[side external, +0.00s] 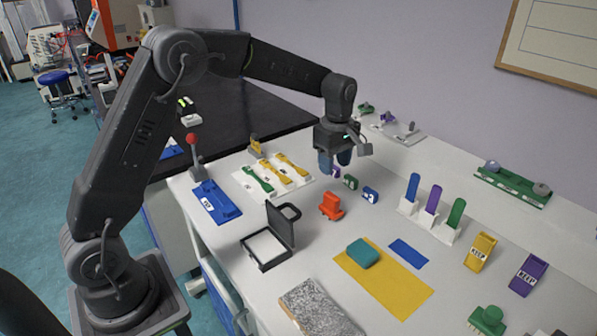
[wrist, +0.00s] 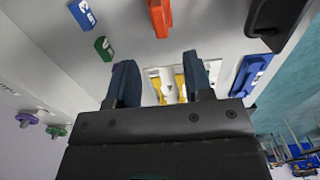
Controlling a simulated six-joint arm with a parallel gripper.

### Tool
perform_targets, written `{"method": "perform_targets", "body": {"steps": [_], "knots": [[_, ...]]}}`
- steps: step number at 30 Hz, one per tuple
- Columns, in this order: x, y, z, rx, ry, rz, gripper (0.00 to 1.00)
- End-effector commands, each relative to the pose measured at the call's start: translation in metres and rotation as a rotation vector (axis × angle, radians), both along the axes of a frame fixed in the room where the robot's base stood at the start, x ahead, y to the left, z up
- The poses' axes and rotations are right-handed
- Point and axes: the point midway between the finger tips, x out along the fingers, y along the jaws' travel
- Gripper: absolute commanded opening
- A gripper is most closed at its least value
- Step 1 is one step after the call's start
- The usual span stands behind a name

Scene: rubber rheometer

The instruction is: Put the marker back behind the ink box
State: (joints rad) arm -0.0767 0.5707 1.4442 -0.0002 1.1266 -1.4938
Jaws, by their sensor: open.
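My gripper (side external: 335,162) is open and empty, hanging above the back of the white bench; its two dark blue fingers also show in the wrist view (wrist: 162,80). An open black box with a white pad (side external: 267,248) stands front left of it and may be the ink box; part of it shows in the wrist view (wrist: 277,18). I cannot tell which thing is the marker. An upright orange-red piece (side external: 332,207) stands between the box and my gripper. Small green (side external: 350,181) and blue (side external: 370,194) blocks sit nearby. A purple piece (side external: 336,173) is partly hidden below the fingers.
Blue, purple and green upright pieces (side external: 433,200) stand in white holders at right. A white board with green and yellow handles (side external: 273,176) and a blue tray (side external: 216,202) lie left. A yellow mat (side external: 400,298) carries a teal block (side external: 363,253). The wall is behind.

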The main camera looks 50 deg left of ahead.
Motion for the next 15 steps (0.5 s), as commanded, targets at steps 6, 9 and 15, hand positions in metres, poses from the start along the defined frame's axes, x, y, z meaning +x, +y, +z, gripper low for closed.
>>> {"method": "perform_targets", "body": {"steps": [6, 9, 15], "knots": [[-0.016, -0.004, 0.024, 0.004, -0.035, -0.096, 0.47], [-0.042, -0.009, 0.054, 0.016, -0.085, -0.245, 0.47], [-0.117, -0.021, 0.104, 0.074, -0.196, -0.629, 0.47]]}}
